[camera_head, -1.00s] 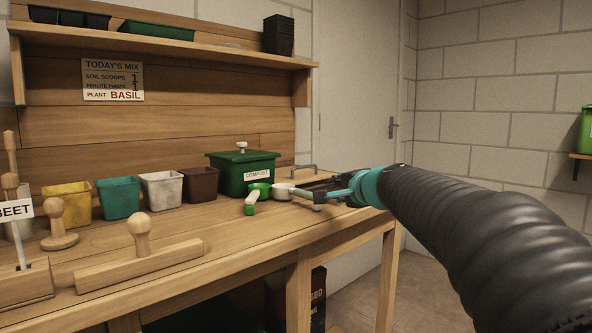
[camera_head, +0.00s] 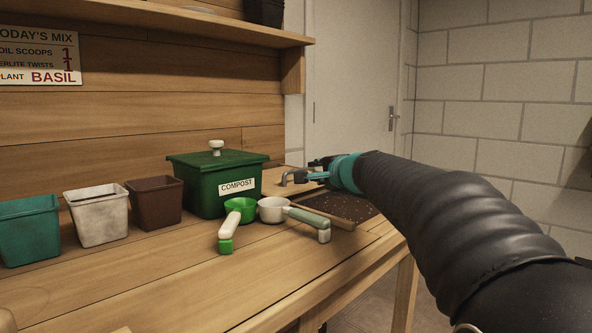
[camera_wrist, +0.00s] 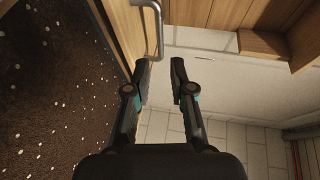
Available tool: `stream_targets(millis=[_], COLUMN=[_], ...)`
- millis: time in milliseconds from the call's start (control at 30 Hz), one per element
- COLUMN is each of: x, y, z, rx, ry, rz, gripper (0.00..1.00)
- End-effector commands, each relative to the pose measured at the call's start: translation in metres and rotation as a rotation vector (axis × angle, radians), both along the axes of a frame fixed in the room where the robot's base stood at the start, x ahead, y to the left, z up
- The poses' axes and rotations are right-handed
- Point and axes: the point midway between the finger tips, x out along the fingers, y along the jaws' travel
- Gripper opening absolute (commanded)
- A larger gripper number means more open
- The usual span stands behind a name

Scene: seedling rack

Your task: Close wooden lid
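The wooden lid (camera_wrist: 118,30) shows in the wrist view as a wooden panel with a grey metal bar handle (camera_wrist: 158,28). Beside it is an uncovered bed of dark soil with white specks (camera_wrist: 45,95). In the head view the soil (camera_head: 346,205) lies in the bench's right end, and the handle (camera_head: 290,174) shows behind it. My gripper (camera_wrist: 162,63) is open and empty. The handle's lower end lies near the gap between its fingertips, not clasped. In the head view my gripper (camera_head: 309,176) is just right of the handle; its fingers partly hide the lid's area.
A green compost bin (camera_head: 205,190) stands left of the handle. A green scoop (camera_head: 237,215) and a white scoop with a pale green handle (camera_head: 273,209) lie near the soil. Brown (camera_head: 155,205), white (camera_head: 97,218) and teal (camera_head: 28,232) pots stand further left. The bench front is clear.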

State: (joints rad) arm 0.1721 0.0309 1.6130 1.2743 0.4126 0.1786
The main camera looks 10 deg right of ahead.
Motion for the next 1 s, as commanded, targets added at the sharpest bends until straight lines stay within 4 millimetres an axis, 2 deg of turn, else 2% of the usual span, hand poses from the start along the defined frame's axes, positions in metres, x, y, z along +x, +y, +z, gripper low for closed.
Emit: stream_targets(millis=[400,600,800,1000], x=[0.071,0.099,0.114,0.118], y=[0.017,0.024,0.029,0.030], z=[-0.014,-0.018,-0.022,-0.023], rx=[0.001,0.000,-0.001,0.000], ry=[0.002,0.002,0.001,0.001], rz=[0.002,0.002,0.003,0.002], gripper=[0.23,0.23,0.23,0.23])
